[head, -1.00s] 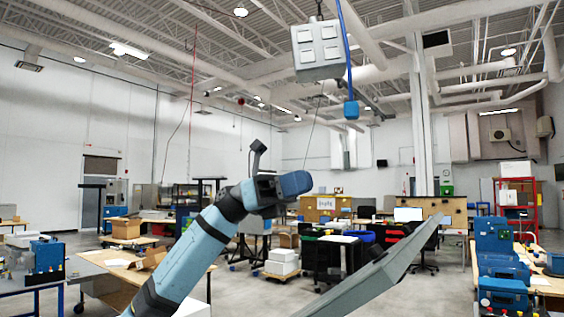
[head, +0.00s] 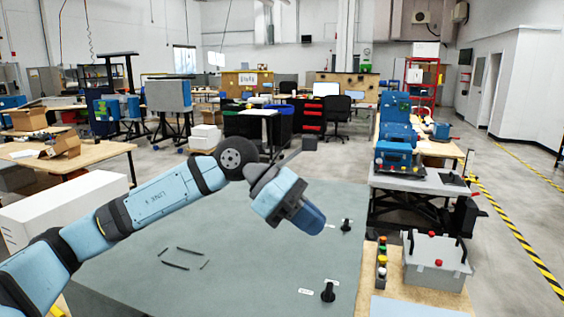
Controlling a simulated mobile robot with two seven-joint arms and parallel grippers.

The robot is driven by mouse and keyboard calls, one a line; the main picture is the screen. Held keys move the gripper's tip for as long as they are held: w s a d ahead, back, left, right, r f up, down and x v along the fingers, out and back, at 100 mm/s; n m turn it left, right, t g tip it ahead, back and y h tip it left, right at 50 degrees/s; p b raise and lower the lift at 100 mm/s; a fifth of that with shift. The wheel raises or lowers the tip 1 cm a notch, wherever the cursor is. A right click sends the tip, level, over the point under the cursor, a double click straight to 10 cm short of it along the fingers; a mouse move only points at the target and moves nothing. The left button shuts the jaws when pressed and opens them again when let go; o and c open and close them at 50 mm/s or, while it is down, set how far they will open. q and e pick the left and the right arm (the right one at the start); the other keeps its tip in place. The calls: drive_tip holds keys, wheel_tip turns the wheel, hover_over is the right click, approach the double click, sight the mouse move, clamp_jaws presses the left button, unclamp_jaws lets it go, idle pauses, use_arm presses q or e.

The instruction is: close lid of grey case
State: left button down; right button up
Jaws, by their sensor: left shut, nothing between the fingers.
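A grey case-like box (head: 420,275) with dark upright handles and red knobs stands at the lower right. I cannot tell whether its top is a separate lid or fully down. A large grey-green flat panel (head: 230,285) fills the lower middle; I cannot tell whether it is a lid or a table top. My left gripper (head: 312,222) is shut and empty, above the panel's far right part and left of the grey box. My right gripper is not in view.
Black knobs (head: 328,292) stand on the panel's right side. A column of coloured buttons (head: 382,264) stands beside the grey box. A white box (head: 60,208) is at the left. Blue machines (head: 398,150) stand on a bench behind, with striped floor tape to the right.

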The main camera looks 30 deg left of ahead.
use_arm(q)
drive_tip(key=d+f+y+b, duration=0.1)
drive_tip(key=d+f+b, duration=0.1)
drive_tip(key=f, duration=0.5)
drive_tip(key=w+d+f+b, duration=0.1)
drive_tip(key=d+f+b, duration=0.1)
drive_tip(key=f, duration=0.6)
drive_tip(key=shift+y+b, duration=0.4)
